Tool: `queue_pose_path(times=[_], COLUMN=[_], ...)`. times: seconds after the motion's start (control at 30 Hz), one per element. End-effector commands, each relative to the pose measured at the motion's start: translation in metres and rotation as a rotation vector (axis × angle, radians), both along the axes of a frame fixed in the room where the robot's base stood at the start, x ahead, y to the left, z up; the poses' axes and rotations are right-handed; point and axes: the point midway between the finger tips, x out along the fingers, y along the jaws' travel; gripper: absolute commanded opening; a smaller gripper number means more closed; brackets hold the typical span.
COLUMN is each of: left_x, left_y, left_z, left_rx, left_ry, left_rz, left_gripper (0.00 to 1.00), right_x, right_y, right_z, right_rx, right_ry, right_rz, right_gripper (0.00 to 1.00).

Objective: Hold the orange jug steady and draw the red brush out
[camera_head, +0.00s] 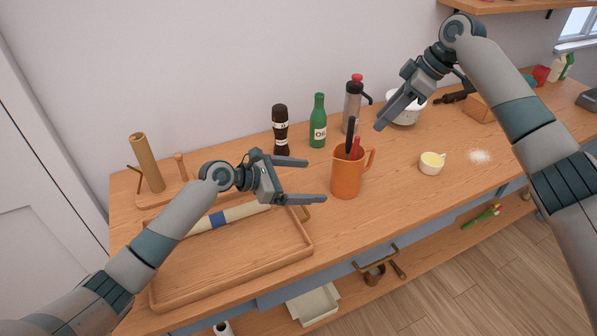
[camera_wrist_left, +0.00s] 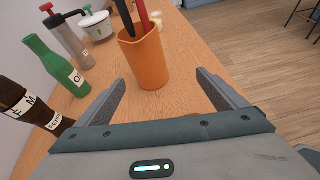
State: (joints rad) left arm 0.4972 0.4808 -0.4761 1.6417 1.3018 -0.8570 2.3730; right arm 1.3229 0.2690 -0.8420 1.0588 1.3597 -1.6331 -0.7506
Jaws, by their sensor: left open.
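The orange jug (camera_head: 346,178) stands upright on the wooden counter with its handle to the right. The red brush (camera_head: 356,147) stands in it beside a black-handled tool (camera_head: 349,132); their lower ends are hidden inside. My left gripper (camera_head: 314,181) is open and empty just left of the jug, its fingers pointing at it. In the left wrist view the jug (camera_wrist_left: 146,62) is ahead of the fingertips, not between them, and the red brush (camera_wrist_left: 143,15) leans out of its top. My right gripper (camera_head: 382,122) is above the counter, right of the jug, apart from it; its finger gap is unclear.
A green oil bottle (camera_head: 318,122), a dark bottle (camera_head: 281,130) and a grey pump flask (camera_head: 353,103) stand behind the jug. A wooden tray (camera_head: 232,262) lies below my left gripper. A small cup (camera_head: 431,164) stands right, with clear counter between it and the jug.

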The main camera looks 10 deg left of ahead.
Motion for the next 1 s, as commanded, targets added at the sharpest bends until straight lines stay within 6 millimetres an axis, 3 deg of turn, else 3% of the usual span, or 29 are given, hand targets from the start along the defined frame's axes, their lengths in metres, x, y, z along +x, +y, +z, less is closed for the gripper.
queue_pose_path(times=[0.13,0.33,0.73,1.0], left_x=[0.012,0.015,0.016,0.029], left_y=[0.017,0.022,0.019,0.002], left_z=[0.009,0.012,0.01,0.002], left_rx=[-0.034,-0.049,-0.05,-0.051], left_ry=[0.05,0.069,0.069,0.07], left_rz=[0.065,0.089,0.087,0.087], left_gripper=[0.92,0.92,0.92,0.92], right_x=[0.0,0.0,0.0,0.0], right_y=[0.0,0.0,0.0,0.0], right_z=[0.0,0.0,0.0,0.0], right_rx=[0.0,0.0,0.0,0.0], right_ry=[0.0,0.0,0.0,0.0], right_rz=[0.0,0.0,0.0,0.0], right_gripper=[0.31,0.31,0.31,0.31])
